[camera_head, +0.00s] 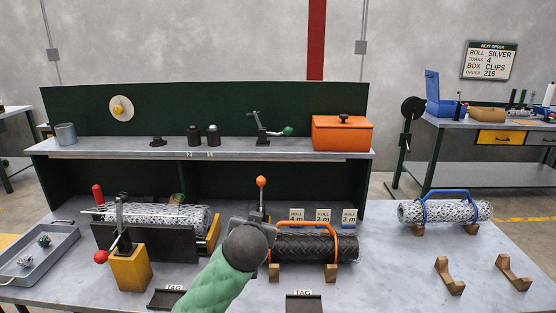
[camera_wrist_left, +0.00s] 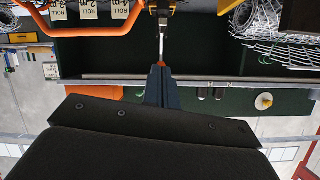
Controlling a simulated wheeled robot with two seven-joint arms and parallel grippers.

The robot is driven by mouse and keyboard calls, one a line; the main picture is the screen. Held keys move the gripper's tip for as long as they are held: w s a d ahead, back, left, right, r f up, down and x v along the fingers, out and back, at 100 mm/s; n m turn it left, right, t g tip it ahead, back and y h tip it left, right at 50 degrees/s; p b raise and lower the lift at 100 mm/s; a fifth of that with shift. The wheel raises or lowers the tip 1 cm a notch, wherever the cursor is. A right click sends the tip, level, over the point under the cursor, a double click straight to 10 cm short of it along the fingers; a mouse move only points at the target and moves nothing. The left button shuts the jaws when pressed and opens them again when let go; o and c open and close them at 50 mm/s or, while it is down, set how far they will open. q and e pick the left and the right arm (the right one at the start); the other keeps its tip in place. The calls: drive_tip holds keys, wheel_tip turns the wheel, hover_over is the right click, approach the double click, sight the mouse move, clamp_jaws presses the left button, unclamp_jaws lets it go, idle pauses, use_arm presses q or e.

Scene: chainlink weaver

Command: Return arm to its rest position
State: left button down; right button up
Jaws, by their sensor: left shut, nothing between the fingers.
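My left arm (camera_head: 215,285), in a green sleeve, reaches up from the bottom of the head view to a dark wrist (camera_head: 248,245) over the bench middle. The wrist hides its fingers there. In the left wrist view, which is upside down, the left gripper (camera_wrist_left: 160,72) has its dark fingers together and empty. They point at a lever with an orange knob (camera_head: 261,182), which stands upright just beyond the wrist in the head view. I cannot tell whether the fingertips touch it. My right gripper is not in view.
A black mesh roll with an orange handle (camera_head: 337,240) lies right of the wrist. A weaving machine with a red-knobbed crank (camera_head: 101,256) stands left. A silver roll with a blue handle (camera_head: 430,208) lies at right. A shelf (camera_head: 285,149) runs behind. The front right bench is mostly clear.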

use_arm(q)
drive_tip(key=s+a+f+g, duration=0.2)
drive_tip(key=s+f+g, duration=0.1)
drive_tip(key=s+f, duration=0.9)
drive_tip(key=s+a+f+g+h, duration=0.1)
drive_tip(key=s+f+g, duration=0.3)
drive_tip(key=s+f, duration=0.8)
drive_tip(key=s+a+f+g, duration=0.4)
drive_tip(key=s+f, duration=0.8)
drive_tip(key=s, duration=0.5)
drive_tip(key=shift+s+h, duration=0.3)
drive_tip(key=shift+s, duration=0.05)
